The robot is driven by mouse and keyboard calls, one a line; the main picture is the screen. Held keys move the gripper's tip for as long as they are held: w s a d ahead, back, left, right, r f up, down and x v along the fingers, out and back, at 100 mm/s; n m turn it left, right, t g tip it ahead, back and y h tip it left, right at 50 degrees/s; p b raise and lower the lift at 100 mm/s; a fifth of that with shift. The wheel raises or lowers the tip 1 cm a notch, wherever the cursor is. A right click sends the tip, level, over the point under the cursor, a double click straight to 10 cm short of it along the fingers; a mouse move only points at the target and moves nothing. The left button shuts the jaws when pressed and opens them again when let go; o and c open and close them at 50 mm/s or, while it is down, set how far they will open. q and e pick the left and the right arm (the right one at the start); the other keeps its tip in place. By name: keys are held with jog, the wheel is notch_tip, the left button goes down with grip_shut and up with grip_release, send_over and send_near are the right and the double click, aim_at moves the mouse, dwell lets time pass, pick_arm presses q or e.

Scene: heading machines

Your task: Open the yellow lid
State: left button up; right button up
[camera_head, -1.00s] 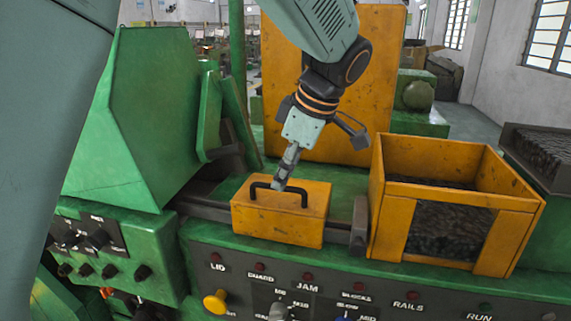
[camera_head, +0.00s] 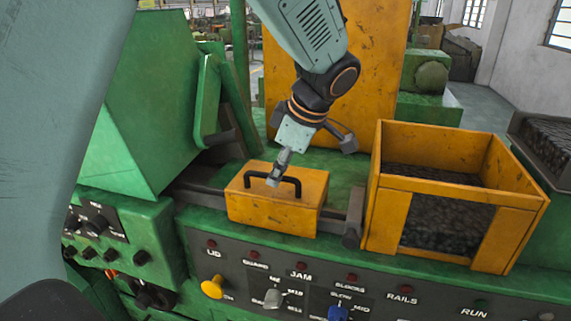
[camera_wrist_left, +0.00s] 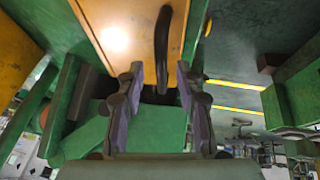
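The yellow lid (camera_head: 270,212) is a worn box-shaped block with a black bar handle (camera_head: 290,181) on top. It sits down on the green machine, behind the control panel, and looks closed. My left gripper (camera_head: 273,182) comes down from above at the middle of the handle. In the left wrist view, its two fingers (camera_wrist_left: 160,82) are apart. The dark handle (camera_wrist_left: 162,45) shows ahead of the gap between them, with the yellow lid (camera_wrist_left: 112,35) to the left. I cannot tell whether a finger touches the handle. My right gripper is not in view.
An open yellow bin (camera_head: 486,222) with dark contents stands just right of the lid. A tall yellow panel (camera_head: 375,60) rises behind. The front control panel (camera_head: 240,262) has a yellow knob (camera_head: 212,287) and a blue knob (camera_head: 338,313). A green housing (camera_head: 150,110) stands left.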

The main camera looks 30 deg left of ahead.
pick_arm(q)
jog(key=shift+s+d+f, duration=0.1)
jog(key=shift+d+f, duration=0.05)
jog(key=shift+s, duration=0.1)
jog(key=shift+s+a, duration=0.15)
jog(key=shift+a, duration=0.45)
jog(key=shift+a+f, duration=0.1)
jog(key=shift+a, duration=0.1)
jog(key=shift+c, duration=1.6)
jog(key=shift+w+d, duration=0.35)
jog(key=shift+d, duration=0.1)
jog(key=shift+c, duration=1.4)
jog(key=shift+d, duration=0.15)
grip_shut()
jog(key=shift+s, duration=0.15)
